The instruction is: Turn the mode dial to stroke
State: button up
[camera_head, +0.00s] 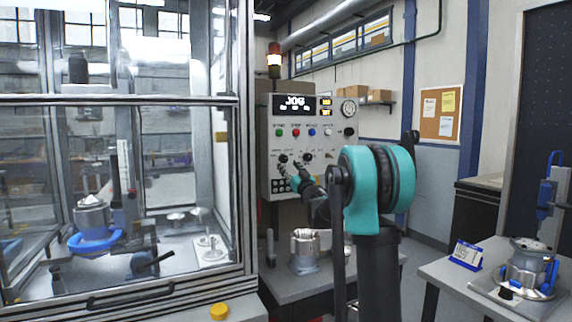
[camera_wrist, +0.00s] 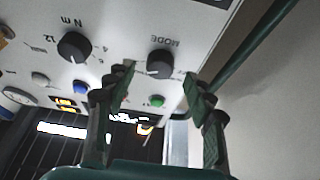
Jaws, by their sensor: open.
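The mode dial is a black round knob (camera_wrist: 160,64) labelled MODE on a white panel, seen upside down in the wrist view. My gripper (camera_wrist: 160,80) is open, its two green fingers on either side of the dial in that view. Whether they touch it, I cannot tell. The dial's pointer direction is unclear.
A second black knob (camera_wrist: 74,46), marked N m, is beside the mode dial. Blue (camera_wrist: 81,88) and green (camera_wrist: 157,101) buttons are close by. A glazed enclosure (camera_head: 245,150) stands left of the box. A metal housing (camera_head: 304,250) sits on the bench below.

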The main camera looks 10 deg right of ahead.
aim_at(285, 160)
jog(key=shift+x, duration=1.5)
jog(key=c, duration=1.2)
